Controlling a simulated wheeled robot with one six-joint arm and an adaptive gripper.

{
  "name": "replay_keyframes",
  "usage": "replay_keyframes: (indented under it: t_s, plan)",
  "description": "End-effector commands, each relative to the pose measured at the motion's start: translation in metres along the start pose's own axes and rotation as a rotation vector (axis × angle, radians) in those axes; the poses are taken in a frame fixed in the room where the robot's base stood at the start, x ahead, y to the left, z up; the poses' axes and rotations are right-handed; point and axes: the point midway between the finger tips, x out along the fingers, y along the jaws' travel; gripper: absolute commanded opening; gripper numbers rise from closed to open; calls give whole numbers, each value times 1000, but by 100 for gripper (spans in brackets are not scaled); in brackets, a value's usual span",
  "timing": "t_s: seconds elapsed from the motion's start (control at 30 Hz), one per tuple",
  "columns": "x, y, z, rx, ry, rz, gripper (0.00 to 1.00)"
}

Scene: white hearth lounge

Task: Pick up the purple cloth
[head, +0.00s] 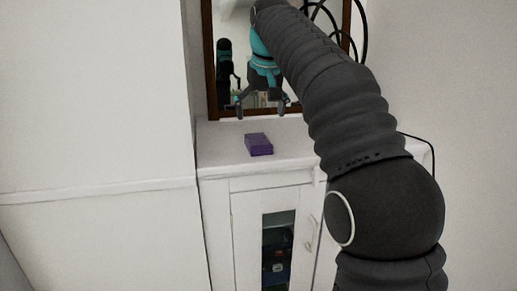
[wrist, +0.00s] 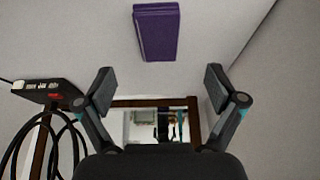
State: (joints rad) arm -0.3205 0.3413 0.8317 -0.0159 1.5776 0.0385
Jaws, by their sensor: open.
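The purple cloth (head: 258,144) is a folded, block-like bundle lying on the white top of a cabinet (head: 215,150). In the wrist view the cloth (wrist: 157,32) shows at the top middle, beyond and between my fingertips. My gripper (head: 262,108) is open and empty, above and behind the cloth in the head view, apart from it. In the wrist view both fingers of my gripper (wrist: 160,80) are spread wide with nothing between them.
A brown-framed mirror (head: 211,70) stands behind the cabinet top and reflects the robot. A black box (wrist: 48,92) with dark cables (wrist: 65,130) lies at the left in the wrist view. White walls flank the cabinet. The top around the cloth is clear.

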Motion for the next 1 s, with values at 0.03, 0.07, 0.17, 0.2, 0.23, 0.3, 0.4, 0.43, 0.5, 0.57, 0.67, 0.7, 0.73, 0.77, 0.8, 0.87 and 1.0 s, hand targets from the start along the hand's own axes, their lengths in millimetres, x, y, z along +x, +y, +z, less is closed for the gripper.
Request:
replay_keyframes:
  t_s: [0.03,0.07,0.17,0.2,0.23,0.3,0.4,0.43,0.5,0.57,0.67,0.7,0.73,0.77,0.8,0.87,1.0]
  plan:
    - [13,0,2,0,-2,0,94]
    - [18,0,2,0,-1,0,94]
    - [31,0,1,0,-1,0,94]
    - [34,0,1,0,0,0,94]
    - [36,0,1,0,0,0,94]
    - [39,0,0,0,1,0,94]
    - [42,1,0,0,1,0,94]
    - [44,1,0,0,1,0,94]
    - [49,1,0,0,0,0,94]
    - [56,2,0,1,-1,0,94]
    - [71,4,-1,1,0,0,94]
    - [77,4,-2,1,-1,0,94]
    - [81,4,-1,0,-1,0,94]
    - [85,4,-1,0,-1,0,94]
    - [89,4,-1,0,-1,0,94]
    - [92,4,-2,0,1,0,94]
    - [92,4,-2,0,1,0,94]
